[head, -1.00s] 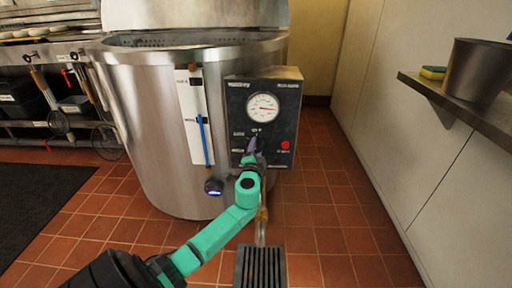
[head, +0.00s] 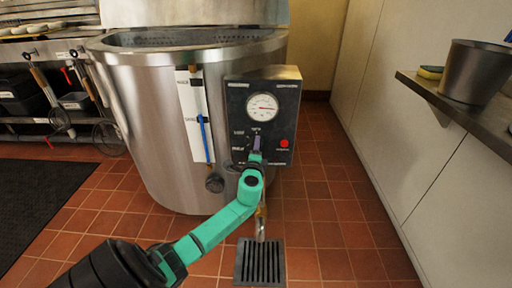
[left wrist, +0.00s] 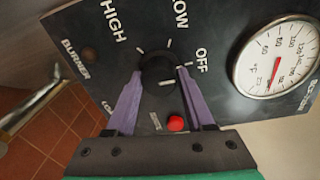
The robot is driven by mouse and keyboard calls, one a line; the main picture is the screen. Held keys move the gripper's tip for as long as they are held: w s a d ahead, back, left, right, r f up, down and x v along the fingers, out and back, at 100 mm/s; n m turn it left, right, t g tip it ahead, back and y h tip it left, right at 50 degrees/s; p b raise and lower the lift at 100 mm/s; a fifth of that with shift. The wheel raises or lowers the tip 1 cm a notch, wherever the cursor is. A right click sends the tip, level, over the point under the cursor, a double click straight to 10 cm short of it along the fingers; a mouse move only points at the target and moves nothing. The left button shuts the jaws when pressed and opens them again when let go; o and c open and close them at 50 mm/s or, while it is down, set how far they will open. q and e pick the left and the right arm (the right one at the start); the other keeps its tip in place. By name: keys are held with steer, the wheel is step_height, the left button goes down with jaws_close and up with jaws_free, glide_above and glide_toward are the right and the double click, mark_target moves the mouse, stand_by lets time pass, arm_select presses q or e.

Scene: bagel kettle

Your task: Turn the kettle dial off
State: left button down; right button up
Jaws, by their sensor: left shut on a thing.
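The steel kettle (head: 150,120) stands in the middle of the head view, with a black control box (head: 236,105) on its front right. The dial (left wrist: 158,70) is a black round knob on that box, with HIGH, LOW and OFF printed around it. My left gripper (left wrist: 160,85) has one purple finger on each side of the dial and is shut on it. In the head view my left gripper (head: 255,143) covers the dial. Which label the dial points to I cannot tell. My right gripper is not in view.
A round gauge (head: 262,107) sits above the dial, and a red button (head: 284,143) is to its right. A floor drain (head: 260,262) lies below. A shelf with a metal pot (head: 474,72) is on the right wall. The tiled floor right of the kettle is clear.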

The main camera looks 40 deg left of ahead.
arm_select(q)
steer(key=shift+f, duration=0.15)
steer(key=shift+c, duration=1.4)
jaws_free()
steer(key=shift+s, duration=0.1)
steer(key=p+v, duration=0.2)
steer(key=v, duration=1.2)
steer(key=shift+s+d, duration=0.2)
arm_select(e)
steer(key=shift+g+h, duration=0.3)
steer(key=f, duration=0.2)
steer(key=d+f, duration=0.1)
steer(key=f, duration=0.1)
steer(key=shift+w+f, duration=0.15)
